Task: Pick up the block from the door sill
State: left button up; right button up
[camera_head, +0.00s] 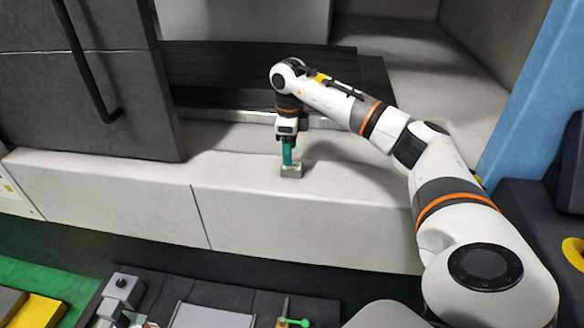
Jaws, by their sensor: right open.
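A small grey block (292,171) sits on the pale door sill (345,195), close to its front edge. My right arm reaches in from the right, and its right gripper (288,158) points straight down just above the block. The gripper is open. Its teal fingers end at or right over the block's top; I cannot tell whether they touch it. My left gripper is not in view.
A dark door with a long handle (90,70) stands at the left. Behind the sill is a dark ribbed cover (230,75). Below lies a dark tray (262,299) with a grey metal fixture (121,288) and a green-topped tool (294,322). The sill left of the gripper is clear.

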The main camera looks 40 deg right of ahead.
aim_at(292, 170)
jog(key=f, duration=0.1)
jog(key=f+p, duration=0.1)
jog(key=f, duration=0.3)
jog(key=shift+s+d, duration=0.1)
jog(key=shift+s, duration=0.2)
jog(key=shift+r, duration=0.1)
grip_shut()
